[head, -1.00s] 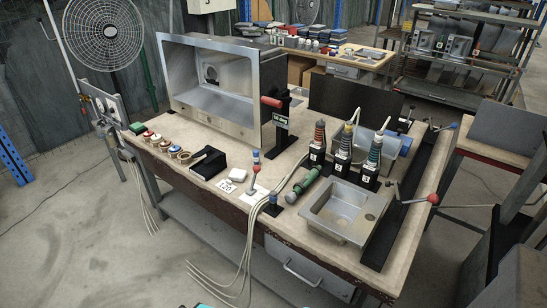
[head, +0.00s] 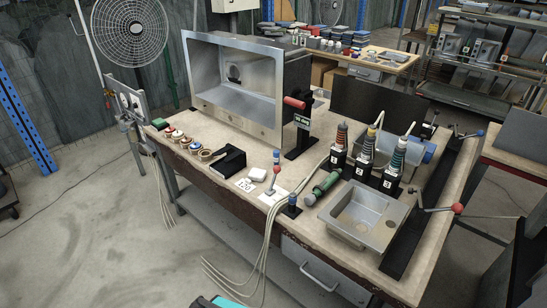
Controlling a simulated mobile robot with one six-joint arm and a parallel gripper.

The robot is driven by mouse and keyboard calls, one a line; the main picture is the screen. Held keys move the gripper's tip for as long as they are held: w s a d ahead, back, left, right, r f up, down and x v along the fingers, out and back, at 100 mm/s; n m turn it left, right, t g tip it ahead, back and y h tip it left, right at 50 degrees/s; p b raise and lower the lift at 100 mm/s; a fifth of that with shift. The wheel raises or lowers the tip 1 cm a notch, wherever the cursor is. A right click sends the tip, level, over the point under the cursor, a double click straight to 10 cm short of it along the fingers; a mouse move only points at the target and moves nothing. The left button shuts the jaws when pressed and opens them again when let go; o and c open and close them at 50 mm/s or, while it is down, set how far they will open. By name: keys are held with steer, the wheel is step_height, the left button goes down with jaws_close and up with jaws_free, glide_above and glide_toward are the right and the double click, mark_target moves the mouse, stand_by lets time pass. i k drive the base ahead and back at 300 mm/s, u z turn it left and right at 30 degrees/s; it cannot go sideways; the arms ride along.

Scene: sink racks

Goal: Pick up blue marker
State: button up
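I cannot pick out a blue marker for certain. A small upright piece with a blue top (head: 277,155) stands on the workbench (head: 232,142), just behind a red-knobbed grey lever (head: 272,179). Another short piece with a blue top (head: 292,200) and a dark base stands at the bench's front edge. Either is too small to identify surely. My gripper is not clearly in view. A teal and black part (head: 218,302) shows at the bottom edge, and I cannot tell what it belongs to.
An open steel sink box (head: 235,111) stands at the back of the bench. Three handled tools in black holders (head: 363,166) stand beside a small steel sink (head: 350,212). Tape rolls (head: 190,143) and a black block (head: 227,159) sit left. Cables (head: 268,240) hang in front.

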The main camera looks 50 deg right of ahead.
mark_target(276, 153)
steer(key=i, duration=0.95)
steer(key=z, duration=0.05)
